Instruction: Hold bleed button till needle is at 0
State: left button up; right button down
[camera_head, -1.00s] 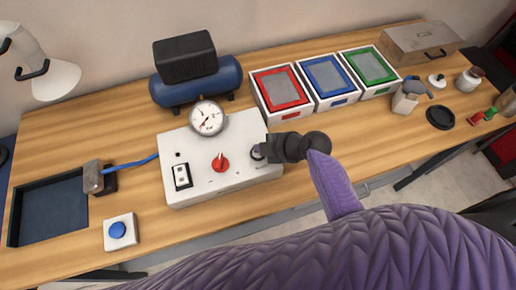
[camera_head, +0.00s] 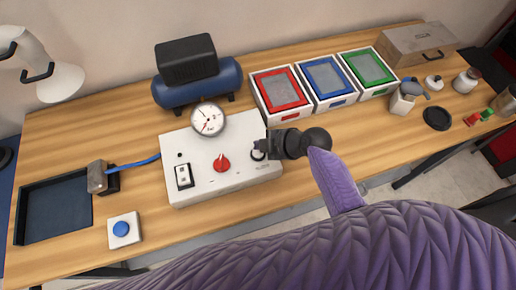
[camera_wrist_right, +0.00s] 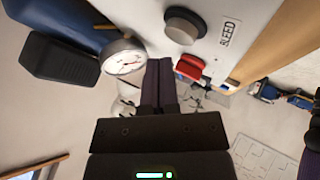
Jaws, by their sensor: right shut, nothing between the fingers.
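The white control box (camera_head: 220,185) stands on the table with a round pressure gauge (camera_head: 208,118) at its back edge. The gauge's red needle points to the lower left; its exact reading is too small to tell. The bleed button (camera_head: 257,155) is at the box's right side, partly hidden by my right gripper (camera_head: 266,146). In the right wrist view the grey bleed button (camera_wrist_right: 185,25) sits beside the "BLEED" label. My right gripper's shut fingers (camera_wrist_right: 160,62) are empty and appear beside the button; contact cannot be told. My left gripper is out of view.
A red knob (camera_head: 222,163) and a rocker switch (camera_head: 184,176) are on the box. A blue compressor (camera_head: 198,86) stands behind it. Red, blue and green trays (camera_head: 283,93) are at the back right. A blue button (camera_head: 121,229) stands at the front left.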

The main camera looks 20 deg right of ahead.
jog(key=shift+r+p, duration=1.95)
jog(key=shift+r, duration=0.45)
jog(key=shift+f, duration=0.1)
